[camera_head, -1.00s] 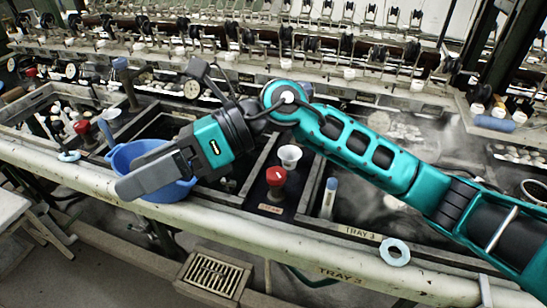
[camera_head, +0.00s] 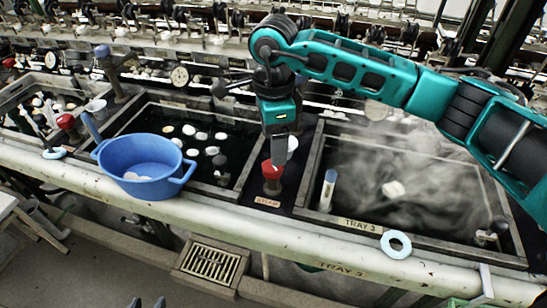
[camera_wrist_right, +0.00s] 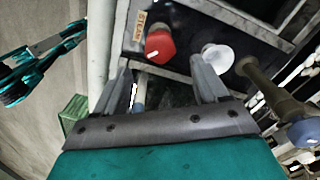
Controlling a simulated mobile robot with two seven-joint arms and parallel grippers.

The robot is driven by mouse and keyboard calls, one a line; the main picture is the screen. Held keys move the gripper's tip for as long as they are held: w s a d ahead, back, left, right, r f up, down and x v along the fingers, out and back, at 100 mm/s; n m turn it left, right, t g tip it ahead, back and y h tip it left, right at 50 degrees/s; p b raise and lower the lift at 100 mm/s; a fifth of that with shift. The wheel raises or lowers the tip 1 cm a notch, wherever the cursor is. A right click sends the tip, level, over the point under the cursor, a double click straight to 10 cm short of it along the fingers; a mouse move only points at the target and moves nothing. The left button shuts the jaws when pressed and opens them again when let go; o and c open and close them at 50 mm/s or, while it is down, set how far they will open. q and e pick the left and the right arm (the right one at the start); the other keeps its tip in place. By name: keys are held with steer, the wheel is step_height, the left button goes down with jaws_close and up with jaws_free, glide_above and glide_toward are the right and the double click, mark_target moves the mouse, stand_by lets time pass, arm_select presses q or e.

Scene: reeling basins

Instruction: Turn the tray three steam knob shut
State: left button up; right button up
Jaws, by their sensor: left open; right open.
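The red steam knob (camera_head: 272,178) stands on a dark panel left of the tray 3 basin, beside a STEAM label. My right gripper (camera_head: 278,158) points down just above and behind it, partly covering the knob's top. In the right wrist view the red knob (camera_wrist_right: 160,46) shows a white mark and lies just past the open fingertips (camera_wrist_right: 161,66), roughly between them. The fingers look apart from it. My left gripper (camera_head: 147,303) shows only its two separated fingertips at the bottom edge.
A white cup (camera_head: 291,145) stands close behind the knob. The steaming tray 3 basin (camera_head: 360,222) is to the right, with a blue-topped tube (camera_head: 328,190) near its corner. A blue pan (camera_head: 146,160) sits left. A pale ring (camera_head: 396,244) lies on the front rail.

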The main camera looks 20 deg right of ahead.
step_height(320, 180, down, 6)
steer(key=shift+f, duration=0.1)
steer(key=shift+c, duration=0.2)
steer(key=c, duration=1)
steer(key=shift+m, duration=0.3)
steer(key=m+b, duration=0.1)
steer(key=m, duration=0.2)
steer(key=shift+m, duration=0.3)
steer(key=shift+m+b, duration=0.6)
steer(key=shift+m, duration=1.7)
